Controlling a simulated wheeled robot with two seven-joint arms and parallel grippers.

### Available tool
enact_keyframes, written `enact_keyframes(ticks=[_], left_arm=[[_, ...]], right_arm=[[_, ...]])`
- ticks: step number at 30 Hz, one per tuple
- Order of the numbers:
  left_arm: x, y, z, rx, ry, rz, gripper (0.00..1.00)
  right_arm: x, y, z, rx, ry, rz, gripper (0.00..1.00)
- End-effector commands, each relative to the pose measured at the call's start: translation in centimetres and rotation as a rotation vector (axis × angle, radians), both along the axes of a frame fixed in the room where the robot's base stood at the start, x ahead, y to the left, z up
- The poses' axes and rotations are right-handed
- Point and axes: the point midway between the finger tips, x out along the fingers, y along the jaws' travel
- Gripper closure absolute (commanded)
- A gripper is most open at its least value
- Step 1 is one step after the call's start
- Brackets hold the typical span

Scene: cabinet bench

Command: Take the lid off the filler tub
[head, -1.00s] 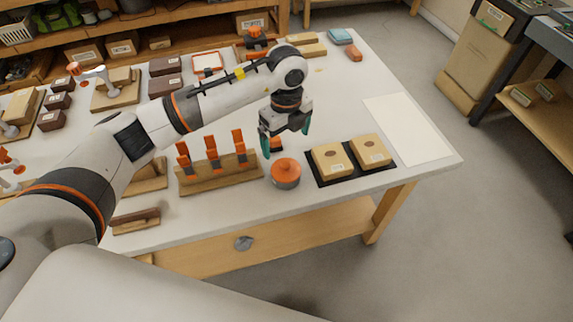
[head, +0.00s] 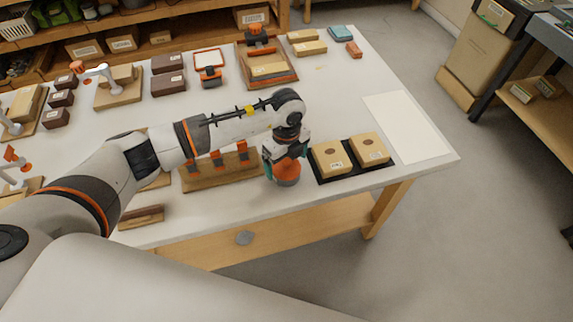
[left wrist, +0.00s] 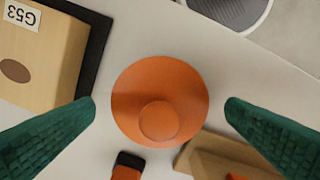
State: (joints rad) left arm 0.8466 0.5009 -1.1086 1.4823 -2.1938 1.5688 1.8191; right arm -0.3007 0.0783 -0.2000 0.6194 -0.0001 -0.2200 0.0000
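The filler tub (head: 288,182) is a small grey round tub near the front edge of the bench. Its orange lid (head: 286,168) is on it, and in the left wrist view the lid (left wrist: 160,92) shows from above as an orange disc with a round knob. My left gripper (head: 285,168) is over the tub, pointing down. In the left wrist view its green fingers (left wrist: 160,112) stand wide apart on either side of the lid, with a gap on both sides. My right gripper is not in view.
Two tan boxes on a black mat (head: 352,174) stand close to the right of the tub. A wooden rack (head: 222,176) with orange-handled tools stands close to the left. A white sheet (head: 407,125) lies farther right, bare.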

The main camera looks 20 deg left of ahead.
Motion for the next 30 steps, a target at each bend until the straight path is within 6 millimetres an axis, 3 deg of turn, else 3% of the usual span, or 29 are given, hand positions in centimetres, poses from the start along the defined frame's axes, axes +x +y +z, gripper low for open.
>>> enact_keyframes(ticks=[1,8,20,30], left_arm=[[0.0,0.0,0.0,0.0,0.0,0.0,0.15],[0.0,0.0,0.1,0.0,0.0,0.0,0.5],[0.1,0.0,0.9,-0.001,-0.002,0.0,0.5],[0.1,0.0,7.3,-0.001,-0.004,-0.001,0.5]], right_arm=[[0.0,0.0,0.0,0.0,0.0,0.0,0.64],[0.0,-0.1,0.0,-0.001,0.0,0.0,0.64],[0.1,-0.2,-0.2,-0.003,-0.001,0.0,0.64],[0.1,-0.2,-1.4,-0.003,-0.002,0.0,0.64]])
